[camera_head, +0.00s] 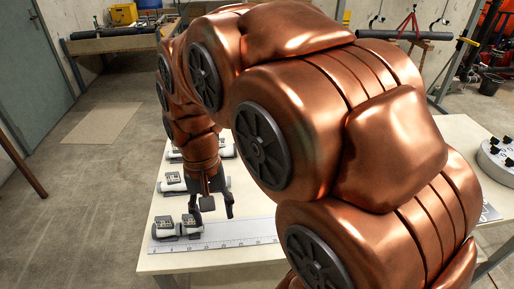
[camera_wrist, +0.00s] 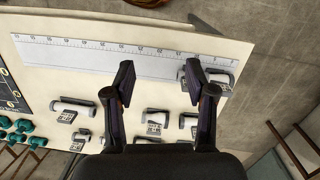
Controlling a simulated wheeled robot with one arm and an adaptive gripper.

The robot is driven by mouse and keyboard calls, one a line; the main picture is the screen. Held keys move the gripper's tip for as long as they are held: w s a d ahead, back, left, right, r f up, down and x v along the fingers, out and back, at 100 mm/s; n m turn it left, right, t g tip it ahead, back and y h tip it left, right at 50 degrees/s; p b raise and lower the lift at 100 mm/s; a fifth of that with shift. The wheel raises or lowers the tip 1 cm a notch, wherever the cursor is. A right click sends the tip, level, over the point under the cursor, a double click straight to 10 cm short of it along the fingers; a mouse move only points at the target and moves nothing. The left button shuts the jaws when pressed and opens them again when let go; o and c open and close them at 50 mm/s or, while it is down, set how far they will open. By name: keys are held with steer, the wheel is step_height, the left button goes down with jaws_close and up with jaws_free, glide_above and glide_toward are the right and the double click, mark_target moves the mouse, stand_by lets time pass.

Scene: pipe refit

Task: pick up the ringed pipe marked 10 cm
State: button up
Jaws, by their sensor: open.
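Several short pale pipes with square printed tags lie on the table. The marks on the tags are too small to read, so I cannot tell which one says 10 cm. A pipe with dark bands (camera_head: 179,230) lies by the ruler; in the wrist view a pipe with dark bands (camera_wrist: 220,77) shows beside and partly behind the right finger. Another tagged pipe (camera_head: 172,184) lies farther back. My gripper (camera_head: 213,215) points down over the table, fingers apart, nothing between them. In the wrist view the open fingers (camera_wrist: 160,76) have bare table and ruler edge between their tips.
A long white ruler (camera_wrist: 100,53) lies along the edge of the white table (camera_head: 165,262). More tagged pipes (camera_wrist: 72,108) and (camera_wrist: 155,120) lie around the fingers. Teal pieces (camera_wrist: 15,136) and a dark marked panel (camera_wrist: 10,90) are at the wrist view's left. My arm hides much of the table.

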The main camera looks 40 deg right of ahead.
steer(key=w+d+f+m+t, duration=0.1)
steer(key=w+d+m, duration=0.9)
steer(key=w+d, duration=0.8)
steer(key=w+d+f+m, duration=0.2)
steer(key=d+f+m, duration=0.1)
steer(key=d, duration=0.4)
steer(key=w+d+f+m, duration=0.3)
steer(key=d+f, duration=0.1)
steer(key=d, duration=0.3)
steer(key=w+d+f+m+t, duration=0.1)
steer(key=w+d+f+m, duration=0.2)
steer(key=d, duration=0.5)
steer(key=shift+w+f+m+y, duration=0.1)
steer(key=shift+f+m+y, duration=0.3)
steer(key=shift+f, duration=0.05)
steer(key=shift+d+f+p, duration=0.15)
steer(key=shift+f+p, duration=0.15)
steer(key=shift+f, duration=0.2)
steer(key=shift+w+a+f+p, duration=0.1)
steer(key=shift+f+p, duration=0.35)
steer(key=shift+f, duration=0.7)
steer(key=shift+w+a+f+p, duration=0.15)
steer(key=shift+f+p, duration=0.35)
steer(key=shift+f, duration=0.7)
steer(key=shift+w+a+f+p, duration=0.1)
steer(key=shift+f+p, duration=0.35)
steer(key=shift+f, duration=0.7)
jaws_close()
